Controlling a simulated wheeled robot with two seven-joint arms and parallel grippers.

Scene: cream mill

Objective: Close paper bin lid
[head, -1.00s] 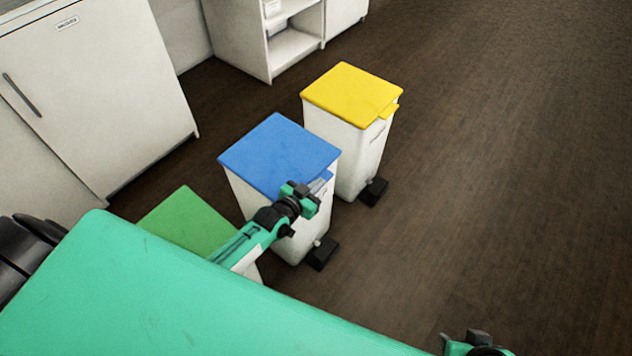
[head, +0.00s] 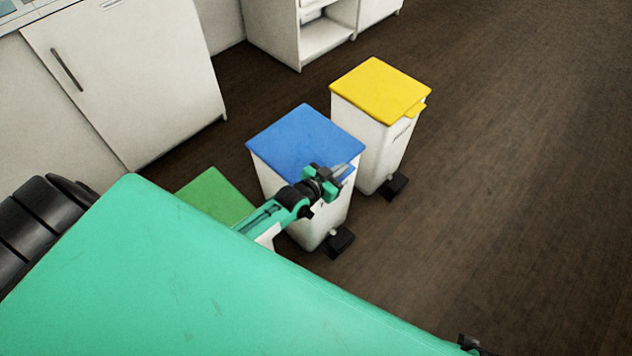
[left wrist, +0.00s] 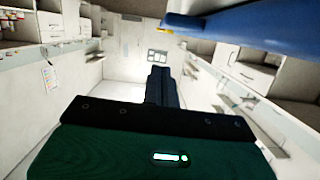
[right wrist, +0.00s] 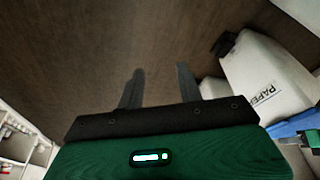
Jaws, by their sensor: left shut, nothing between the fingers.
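The paper bin (head: 279,186) is white with a blue lid (head: 303,138), and it stands between two other bins. Its lid looks flat on the rim in the head view. The word PAPER shows on the bin in the right wrist view (right wrist: 268,78). My left gripper (head: 342,172) is shut and empty at the lid's front edge; I cannot tell whether it touches. In the left wrist view its fingers (left wrist: 161,72) are together, below the blue lid (left wrist: 255,25). My right gripper (right wrist: 160,68) is open and empty over the floor.
A yellow-lidded bin (head: 380,92) stands behind the paper bin. A green-lidded bin (head: 215,194) stands nearer, partly hidden by my body. Black pedals (head: 339,241) stick out in front. White cabinets (head: 130,85) line the back left. The floor at right is clear.

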